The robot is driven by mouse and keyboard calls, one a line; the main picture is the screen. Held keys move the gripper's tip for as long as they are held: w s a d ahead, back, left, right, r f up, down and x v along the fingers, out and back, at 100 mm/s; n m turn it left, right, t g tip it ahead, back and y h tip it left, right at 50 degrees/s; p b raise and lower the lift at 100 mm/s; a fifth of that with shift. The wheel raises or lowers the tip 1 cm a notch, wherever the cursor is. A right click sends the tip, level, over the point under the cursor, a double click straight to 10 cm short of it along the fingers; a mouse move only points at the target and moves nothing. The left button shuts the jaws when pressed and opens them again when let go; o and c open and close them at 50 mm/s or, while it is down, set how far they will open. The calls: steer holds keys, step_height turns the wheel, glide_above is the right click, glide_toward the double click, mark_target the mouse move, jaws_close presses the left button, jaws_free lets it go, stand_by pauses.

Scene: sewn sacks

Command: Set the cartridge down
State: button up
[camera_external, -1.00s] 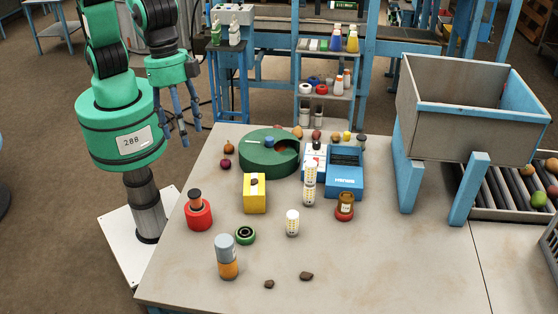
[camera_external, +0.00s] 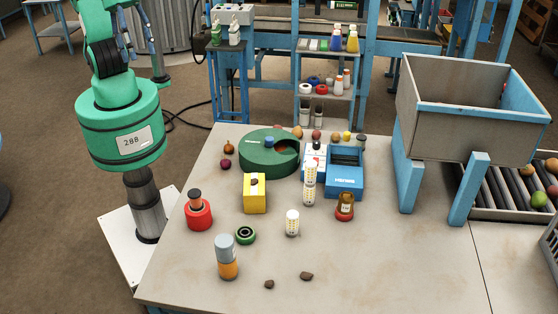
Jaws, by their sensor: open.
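My gripper (camera_external: 137,45) is at the top left, partly cut off by the picture's edge. It is open and its fingers look empty, high up and away from the table. I cannot tell for sure which thing is the cartridge. A tall white cylinder with dotted sides (camera_external: 309,187) stands upright in front of the blue box. A shorter, similar white cylinder (camera_external: 292,223) stands upright nearer the front. A grey and orange cylinder (camera_external: 227,258) stands upright at the front left of the table.
The table (camera_external: 390,260) is clear at the front right. A hopper (camera_external: 450,120) stands at the right.

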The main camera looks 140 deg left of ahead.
steer(key=s+f+t, duration=0.1)
steer(key=s, duration=1)
steer(key=shift+f+m, duration=0.25)
steer(key=shift+m, duration=0.05)
steer(key=shift+w, duration=0.1)
step_height(320, 180, down, 12)
steer(key=b, duration=1.2)
steer(key=shift+f, duration=0.2)
